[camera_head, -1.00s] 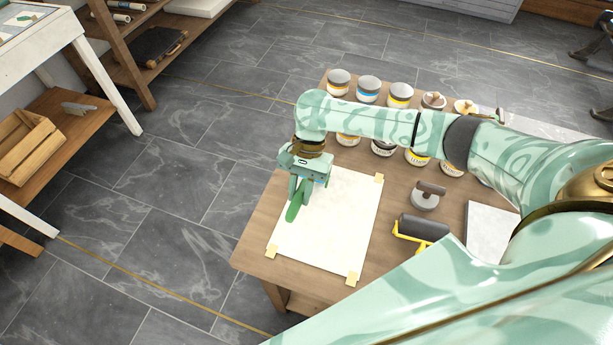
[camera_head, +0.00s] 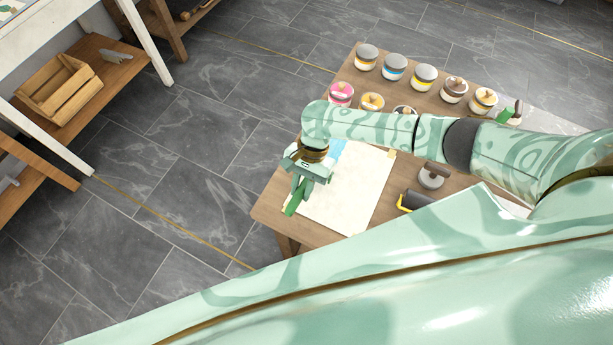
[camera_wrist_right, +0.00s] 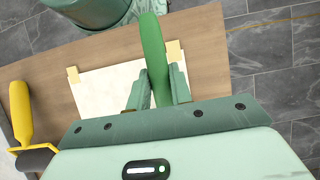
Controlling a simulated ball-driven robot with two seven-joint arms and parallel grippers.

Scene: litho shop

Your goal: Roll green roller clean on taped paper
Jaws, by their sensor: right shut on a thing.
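My right gripper (camera_head: 300,192) is shut on the green handle of the green roller (camera_head: 293,204), over the left part of the paper. The wrist view shows the green handle (camera_wrist_right: 153,48) between the two fingers (camera_wrist_right: 158,92). The roller's drum is hidden behind the gripper. The white paper (camera_head: 350,200) lies on the wooden table, with tape (camera_head: 391,154) at a visible corner. A blue patch (camera_head: 336,151) shows on the paper beside my wrist. I cannot tell whether the roller touches the paper. My left gripper is not in view.
Several ink cans (camera_head: 424,77) stand in rows at the table's back. A wooden crate (camera_head: 62,92) sits on a shelf at left. The floor left of the table is clear.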

